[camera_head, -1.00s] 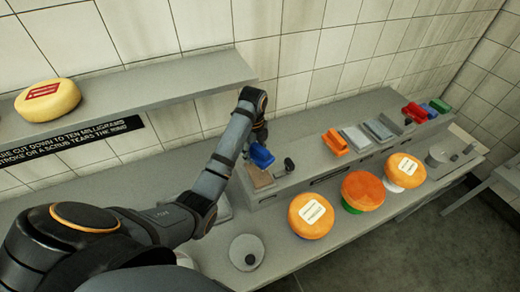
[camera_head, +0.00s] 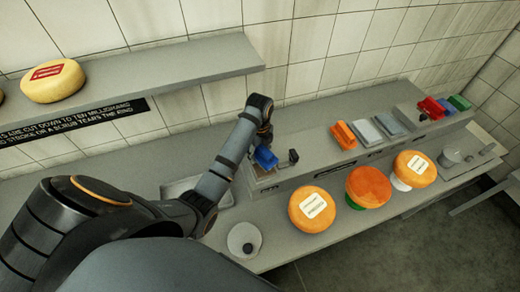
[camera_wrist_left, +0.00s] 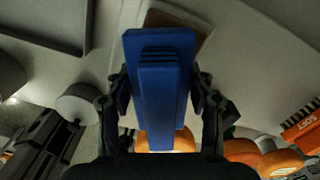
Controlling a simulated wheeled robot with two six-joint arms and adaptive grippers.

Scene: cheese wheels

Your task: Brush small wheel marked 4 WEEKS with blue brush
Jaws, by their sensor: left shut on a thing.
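My left gripper (camera_head: 266,146) is shut on the blue brush (camera_head: 265,158), above the left end of the raised ledge. In the left wrist view the blue brush (camera_wrist_left: 160,85) sits between the two fingers, its bristles hidden. Three orange cheese wheels stand along the counter: a left one with a white label (camera_head: 312,209), a middle one without a visible label (camera_head: 369,186) on a green stand, and a right one with a white label (camera_head: 414,168) on a white stand. The label writing is too small to read. My right gripper is not in view.
An orange brush (camera_head: 344,135) and grey blocks (camera_head: 367,131) lie on the ledge. Red (camera_head: 432,108), blue and green items stand at its far end. A pale dish (camera_head: 244,240) is on the front counter. A yellow wheel (camera_head: 52,81) with a red label sits on the wall shelf (camera_head: 150,84).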

